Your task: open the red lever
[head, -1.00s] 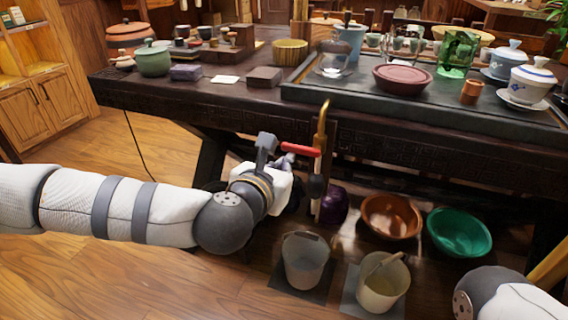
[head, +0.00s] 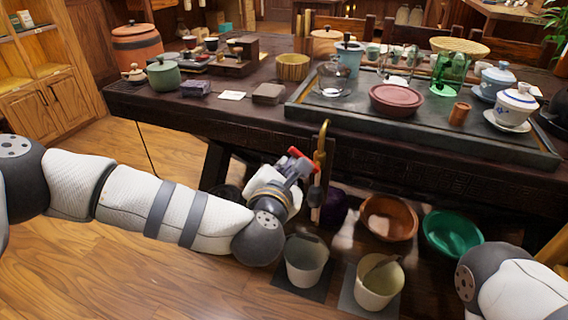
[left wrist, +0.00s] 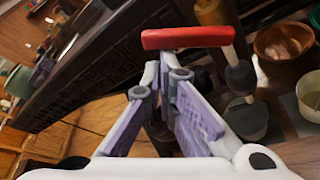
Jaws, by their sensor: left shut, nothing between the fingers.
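The red lever (head: 295,152) is on the brass tap (head: 321,145) at the front edge of the dark tea table, partly hidden by my left gripper in the head view. My left gripper (head: 301,168) is at the lever, its fingers closed and empty. In the left wrist view the red lever (left wrist: 188,37) lies crosswise just beyond the fingertips (left wrist: 163,72). I cannot tell whether they touch it. My right gripper is out of view.
Below the tap are a grey bucket (head: 306,262), a cream bucket (head: 379,284), a copper bowl (head: 389,218) and a green bowl (head: 453,234). The table (head: 225,117) overhangs them. Open wooden floor (head: 130,270) lies at the left.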

